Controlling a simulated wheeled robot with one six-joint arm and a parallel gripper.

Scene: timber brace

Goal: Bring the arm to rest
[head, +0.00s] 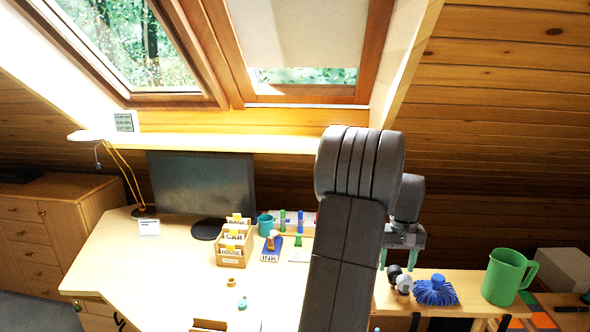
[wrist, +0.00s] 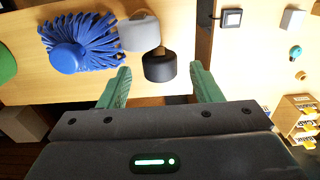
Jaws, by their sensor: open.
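My gripper (head: 389,262) is at the right of the desk, above the left end of a low wooden bench, and my raised dark arm hides part of the desk. In the wrist view its two green fingers (wrist: 158,88) are spread apart with nothing between them. A round black object (wrist: 159,67) with a wooden top lies just beyond the fingertips, apart from them. A grey one (wrist: 138,32) stands beside it, and a blue mop-like brush (wrist: 82,45) lies to their left.
The bench (head: 455,303) also carries a green jug (head: 507,277). On the desk (head: 125,262) are a monitor (head: 200,186), a card box (head: 233,247), an ink pad (head: 271,252) and a teal mug (head: 265,224). A sloped wooden ceiling and windows rise behind. The desk's left part is mostly clear.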

